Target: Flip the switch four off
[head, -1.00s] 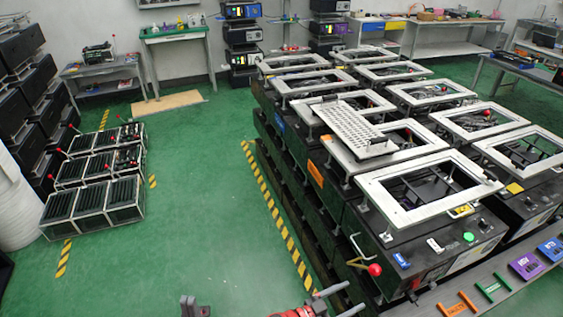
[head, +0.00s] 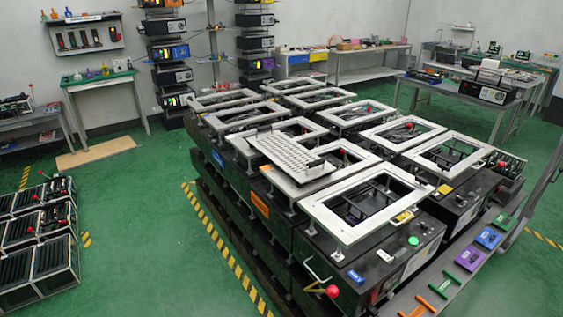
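A grey wall panel (head: 83,33) at the upper left carries several dark upright levers in a row. I cannot read any number on it, so I cannot tell if one is switch four. A red-knobbed lever (head: 332,291) sticks out from the near corner of the black machine bank (head: 342,262). Neither of my grippers is in the head view.
The machine bank with white frames fills the middle and right. A grey rail (head: 455,296) with coloured blocks lies in front of it. Black lever boxes (head: 36,245) stand at the left. A small table (head: 98,80) stands below the wall panel. Green floor (head: 150,210) is free between.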

